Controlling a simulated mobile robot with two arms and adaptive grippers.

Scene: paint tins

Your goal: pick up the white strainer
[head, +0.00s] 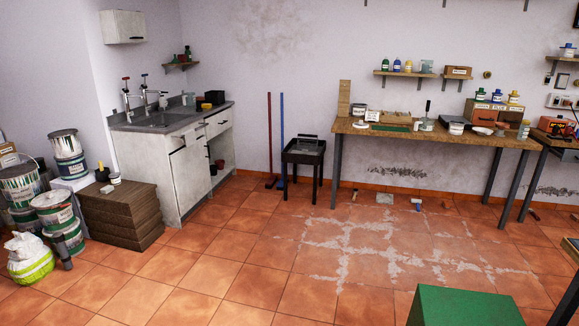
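I cannot pick out the white strainer with certainty at this distance. A small white item (361,122) lies at the left end of the wooden workbench (500,139); it is too small to tell whether it is the strainer. Another small white item (107,189) lies on the brown wooden stack (120,212) at the left. Neither of my grippers is in view.
Paint tins (62,143) stand stacked at the far left. A sink counter (165,125) stands near the back corner, and a black stand (303,158) is beside the workbench. A green box (465,305) is at the bottom right. The tiled floor (225,245) in the middle is clear.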

